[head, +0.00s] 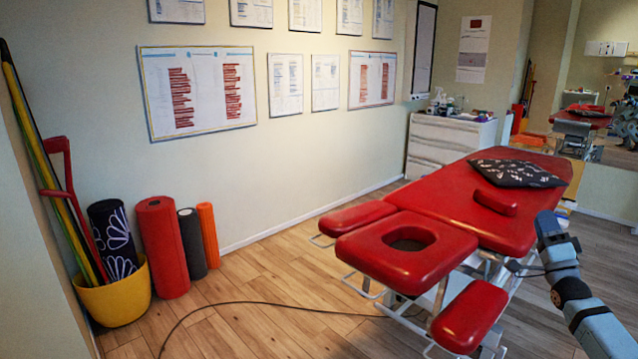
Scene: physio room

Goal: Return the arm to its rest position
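My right arm, blue-grey with black joints, comes in from the lower right of the head view, beside the red massage table (470,215). Thin dark parts of my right gripper (524,268) seem to show left of the arm, near the table's right side. They are small and dark against the table frame, so I cannot tell whether the fingers are open or shut. I see nothing held there. My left gripper and arm are not in view.
A black patterned cushion (515,174) and a small red bolster (495,202) lie on the table. A cable (255,303) crosses the wooden floor. A yellow bucket (118,298) and foam rollers (163,248) stand at left. A white dresser (440,142) stands behind.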

